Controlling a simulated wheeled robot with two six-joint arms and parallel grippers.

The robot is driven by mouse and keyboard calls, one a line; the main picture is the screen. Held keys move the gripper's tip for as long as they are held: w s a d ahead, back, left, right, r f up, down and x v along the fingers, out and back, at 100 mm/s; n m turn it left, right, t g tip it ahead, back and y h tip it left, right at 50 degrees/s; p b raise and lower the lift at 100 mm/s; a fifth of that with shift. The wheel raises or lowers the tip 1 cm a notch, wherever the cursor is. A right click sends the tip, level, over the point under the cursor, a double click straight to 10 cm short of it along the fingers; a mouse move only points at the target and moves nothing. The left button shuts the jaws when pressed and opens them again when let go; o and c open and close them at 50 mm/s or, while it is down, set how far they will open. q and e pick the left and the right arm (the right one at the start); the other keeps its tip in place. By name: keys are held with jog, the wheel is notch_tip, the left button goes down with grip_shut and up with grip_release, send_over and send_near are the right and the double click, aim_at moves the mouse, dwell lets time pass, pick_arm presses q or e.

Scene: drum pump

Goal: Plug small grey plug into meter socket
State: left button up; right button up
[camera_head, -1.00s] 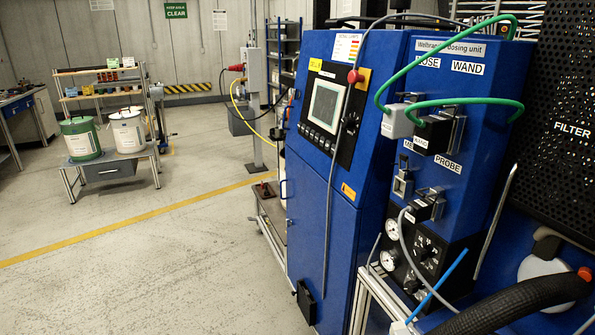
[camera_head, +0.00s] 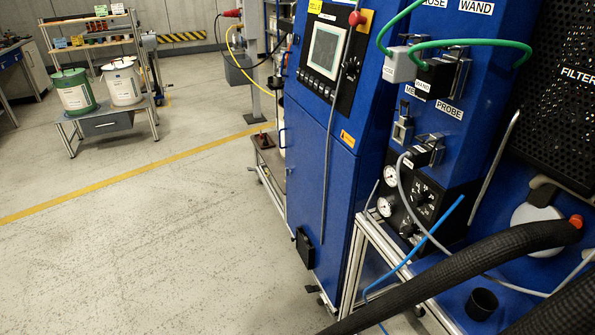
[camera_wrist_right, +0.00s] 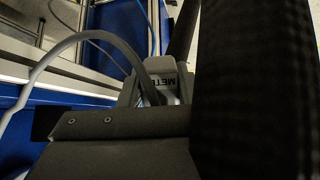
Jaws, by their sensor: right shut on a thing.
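In the right wrist view, a small grey plug (camera_wrist_right: 160,66) with a label reading "METE…" is held in my right gripper (camera_wrist_right: 152,98), which is shut on it. A grey cable (camera_wrist_right: 62,50) curves off to the left. In the head view, the meter socket (camera_head: 402,128) is a metal-framed socket under a partly hidden "ME…" label on the blue dosing unit (camera_head: 470,120). It looks empty. My right gripper and the grey plug cannot be made out in the head view. My left gripper is in neither view.
A thick black hose (camera_head: 470,262) crosses the lower right; a dark ribbed hose (camera_wrist_right: 255,90) fills the right wrist view's right side. A black plug (camera_head: 428,150) sits in the probe socket. Grey (camera_head: 397,66) and black (camera_head: 438,78) plugs with green cables sit above.

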jog(key=s+d+f+m+g+h, duration=0.25)
jog(key=s+d+f+g, duration=0.2)
jog(key=s+f, duration=0.3)
jog(key=s+d+f+g, duration=0.1)
jog(key=s+f, duration=0.3)
jog(key=f, duration=0.8)
jog(key=s+d+f+g, duration=0.1)
jog(key=s+f, duration=0.4)
jog(key=f, duration=0.8)
jog(key=shift+s+d, duration=0.15)
